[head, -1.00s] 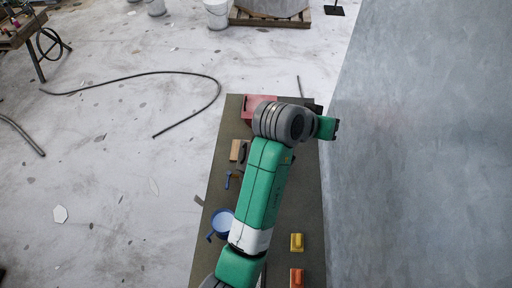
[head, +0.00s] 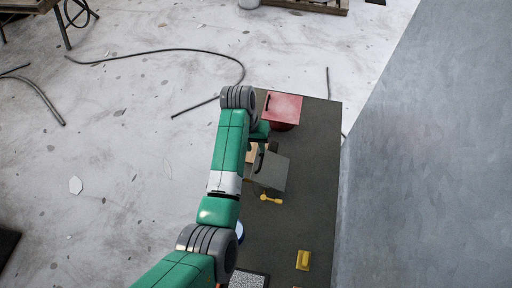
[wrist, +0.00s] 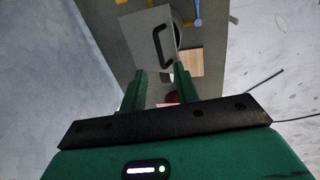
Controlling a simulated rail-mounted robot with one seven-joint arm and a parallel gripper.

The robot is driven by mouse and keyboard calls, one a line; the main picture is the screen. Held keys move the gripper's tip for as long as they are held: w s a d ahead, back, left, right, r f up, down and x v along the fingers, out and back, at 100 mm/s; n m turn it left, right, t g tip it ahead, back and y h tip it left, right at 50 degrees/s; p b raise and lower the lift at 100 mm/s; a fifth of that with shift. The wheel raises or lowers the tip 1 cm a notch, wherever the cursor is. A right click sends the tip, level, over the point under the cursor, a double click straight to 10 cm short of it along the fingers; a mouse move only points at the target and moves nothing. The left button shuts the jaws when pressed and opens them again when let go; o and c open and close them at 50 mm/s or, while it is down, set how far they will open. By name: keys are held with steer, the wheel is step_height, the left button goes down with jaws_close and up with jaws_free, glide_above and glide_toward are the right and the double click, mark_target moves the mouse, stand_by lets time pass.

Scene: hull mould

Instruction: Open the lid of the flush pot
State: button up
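Two lidded things lie on the bench, and I cannot tell from looks which is the flush pot. The red pot (head: 283,108) has a square top with a dark handle along its left edge; it stands at the far end, and a bit of red (wrist: 172,98) shows between my fingers in the wrist view. The grey square lid (head: 271,171) with a black handle is nearer, and it also shows in the wrist view (wrist: 144,32). My gripper (wrist: 160,68) is open and empty, with its fingers apart. In the head view it is partly hidden by my arm, between both.
The dark bench top (head: 318,170) is narrow, with a grey wall (head: 430,150) along its right. A wooden block (wrist: 190,62), a blue tool (wrist: 197,14), a yellow tool (head: 271,199) and a yellow block (head: 303,260) lie on it. The bench's right strip is clear.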

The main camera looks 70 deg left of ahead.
mark_target(261, 161)
steer(key=f, duration=0.2)
steer(key=w+f, duration=0.1)
steer(key=f, duration=0.2)
steer(key=d+f, duration=0.1)
steer(key=f, duration=0.1)
steer(key=shift+w+f, duration=0.15)
steer(key=shift+f, duration=0.1)
jaws_close()
